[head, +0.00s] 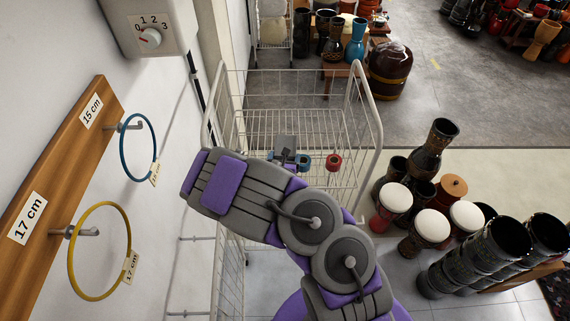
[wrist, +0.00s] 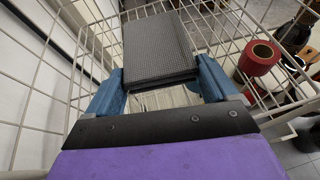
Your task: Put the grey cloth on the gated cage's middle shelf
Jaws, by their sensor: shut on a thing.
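The grey cloth (wrist: 160,42) is a folded, textured block between the blue fingers of my gripper (wrist: 160,72) in the wrist view. My gripper is shut on it. In the head view the cloth (head: 285,143) shows as a small dark patch beyond my arm, and my gripper (head: 288,160) is partly hidden behind my wrist. The gated cage (head: 374,115) is a white wire frame. The cloth is over its wire shelf (head: 318,125); I cannot tell whether it touches the shelf.
A red roll (head: 333,161) is on the cage shelf to the right of my gripper, also in the wrist view (wrist: 260,57). A wall with a hoop board (head: 70,150) is at left. Several drums (head: 430,225) crowd the right side. Open floor (head: 430,90) lies beyond.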

